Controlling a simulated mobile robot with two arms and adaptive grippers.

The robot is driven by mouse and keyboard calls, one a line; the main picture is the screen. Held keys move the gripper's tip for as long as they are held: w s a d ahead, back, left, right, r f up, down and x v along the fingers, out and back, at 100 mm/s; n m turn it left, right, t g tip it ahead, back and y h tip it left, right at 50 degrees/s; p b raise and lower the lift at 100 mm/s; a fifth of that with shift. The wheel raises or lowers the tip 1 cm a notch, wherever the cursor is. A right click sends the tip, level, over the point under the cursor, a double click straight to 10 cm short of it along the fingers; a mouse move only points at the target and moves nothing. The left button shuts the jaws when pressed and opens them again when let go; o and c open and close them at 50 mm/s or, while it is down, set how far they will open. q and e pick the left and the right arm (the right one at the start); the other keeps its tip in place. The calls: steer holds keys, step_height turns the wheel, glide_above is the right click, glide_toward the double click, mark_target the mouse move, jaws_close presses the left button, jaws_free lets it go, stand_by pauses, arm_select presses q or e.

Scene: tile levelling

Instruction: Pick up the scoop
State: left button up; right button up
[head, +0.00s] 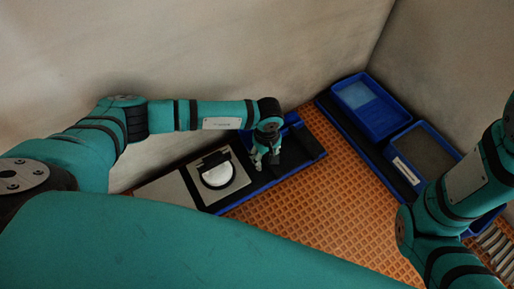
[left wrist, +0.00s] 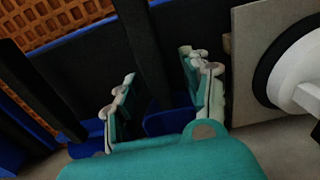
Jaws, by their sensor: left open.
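My left gripper (head: 265,160) points down over the dark, blue-edged tray (head: 235,201) by the wall. Its fingers are apart in the left wrist view (left wrist: 160,88). A black bar (left wrist: 143,48), which may be the scoop's handle, shows between the fingers, with a blue part (left wrist: 168,122) below it. I cannot tell whether the fingers touch it. In the head view a blue piece (head: 291,119) shows beside the gripper; the arm hides part of this spot, so the scoop's full shape is unclear. My right gripper is out of view.
A grey square plate with a white disc (head: 217,175) and black handle lies left of the gripper, with a plain grey tile (head: 165,190) beyond it. Blue bins (head: 370,107) stand at the right on another dark tray. Orange grid floor (head: 320,205) lies open between the trays.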

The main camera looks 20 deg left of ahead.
arm_select(q)
steer(key=shift+r, duration=0.15)
steer(key=shift+c, duration=0.4)
jaws_close()
